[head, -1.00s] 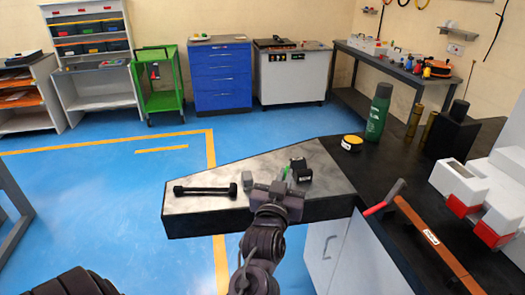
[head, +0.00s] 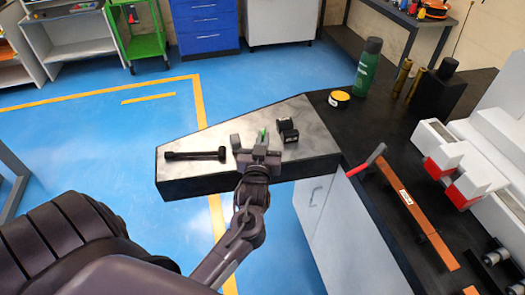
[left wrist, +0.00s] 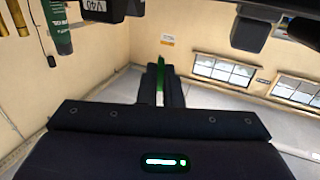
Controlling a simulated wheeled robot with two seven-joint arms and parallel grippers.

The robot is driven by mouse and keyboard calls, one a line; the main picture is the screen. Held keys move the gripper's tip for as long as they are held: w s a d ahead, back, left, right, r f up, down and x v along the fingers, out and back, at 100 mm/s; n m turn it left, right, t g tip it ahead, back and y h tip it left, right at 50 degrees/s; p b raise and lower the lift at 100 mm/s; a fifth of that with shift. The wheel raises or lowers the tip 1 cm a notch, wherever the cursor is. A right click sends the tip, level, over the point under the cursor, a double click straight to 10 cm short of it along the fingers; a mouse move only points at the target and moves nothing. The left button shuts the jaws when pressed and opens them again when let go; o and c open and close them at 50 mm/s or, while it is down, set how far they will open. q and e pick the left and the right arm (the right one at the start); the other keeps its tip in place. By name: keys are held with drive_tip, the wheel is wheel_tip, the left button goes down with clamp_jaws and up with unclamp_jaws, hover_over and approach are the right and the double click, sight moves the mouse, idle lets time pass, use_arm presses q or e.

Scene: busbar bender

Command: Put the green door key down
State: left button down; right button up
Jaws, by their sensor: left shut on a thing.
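The green door key (head: 263,134) shows as a small upright green strip between the fingers of my left gripper (head: 261,145). In the left wrist view the green key (left wrist: 160,67) stands in the narrow gap between the two dark fingers (left wrist: 160,86), which are shut on it. The left gripper is at the light top of the bench end (head: 212,134), between a small grey block (head: 235,141) and a black block (head: 288,130). Whether the key touches the bench top is hidden by the gripper. My right gripper is not in view.
A black bar with thick ends (head: 195,155) lies left of the gripper. A yellow-topped tin (head: 339,98) and a green bottle (head: 367,67) stand on the dark bench at right. Bare bench top lies behind the gripper.

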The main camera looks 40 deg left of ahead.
use_arm(q)
wheel_tip(320, 180, down, 6)
drive_tip(key=shift+r+p, duration=0.2)
drive_tip(key=shift+p, duration=0.1)
drive_tip(key=shift+f, duration=0.15)
drive_tip(key=shift+f, duration=0.15)
drive_tip(key=c, duration=1.6)
unclamp_jaws()
